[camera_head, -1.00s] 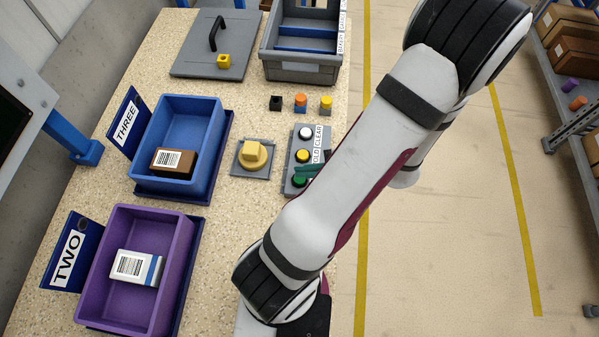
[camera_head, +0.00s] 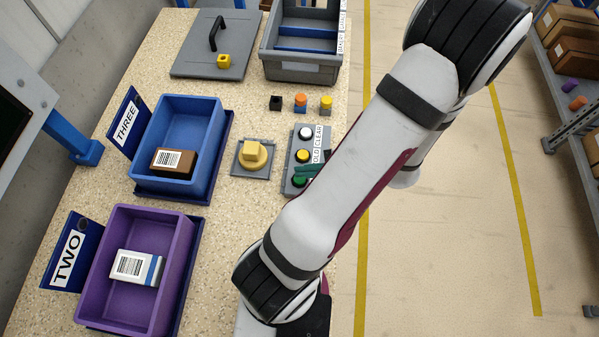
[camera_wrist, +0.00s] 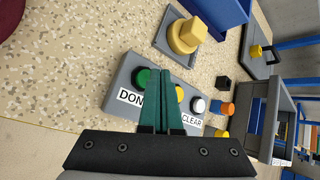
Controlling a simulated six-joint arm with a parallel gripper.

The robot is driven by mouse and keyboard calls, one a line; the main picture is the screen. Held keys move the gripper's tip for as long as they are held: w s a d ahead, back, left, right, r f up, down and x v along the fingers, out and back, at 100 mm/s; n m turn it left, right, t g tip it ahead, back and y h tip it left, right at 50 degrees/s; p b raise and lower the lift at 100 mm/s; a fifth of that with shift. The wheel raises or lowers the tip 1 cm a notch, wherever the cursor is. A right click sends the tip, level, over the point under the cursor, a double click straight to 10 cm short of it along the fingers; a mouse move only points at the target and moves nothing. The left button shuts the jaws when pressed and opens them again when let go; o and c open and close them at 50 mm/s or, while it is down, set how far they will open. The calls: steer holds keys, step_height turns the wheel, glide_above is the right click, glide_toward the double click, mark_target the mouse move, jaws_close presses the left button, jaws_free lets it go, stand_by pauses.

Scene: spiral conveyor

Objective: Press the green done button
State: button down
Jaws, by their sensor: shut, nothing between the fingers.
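The green done button (camera_head: 300,180) is the nearest button on a grey button panel (camera_head: 290,189), partly beside my arm in the head view. In the wrist view the green button (camera_wrist: 143,77) sits just left of my gripper (camera_wrist: 161,74), above the "DON" part of its label. My gripper's green fingers are shut with nothing between them. The fingertips overlap the panel between the green button and the yellow button (camera_wrist: 179,93). I cannot tell whether they touch the panel. The white button (camera_wrist: 199,105) is to their right, by the "CLEAR" label.
A yellow knob (camera_head: 256,154) on a grey plate stands left of the panel. Small black, orange and yellow blocks (camera_head: 300,103) are behind it. A blue bin (camera_head: 213,133) and a purple bin (camera_head: 180,262) hold boxes on the left. A grey crate (camera_head: 292,71) is at the back.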

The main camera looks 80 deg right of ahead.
steer(key=shift+f, duration=0.1)
stand_by(0.6)
steer(key=shift+f, duration=0.3)
steer(key=shift+f, duration=0.4)
stand_by(0.5)
steer(key=shift+r, duration=0.85)
steer(key=shift+r, duration=2.5)
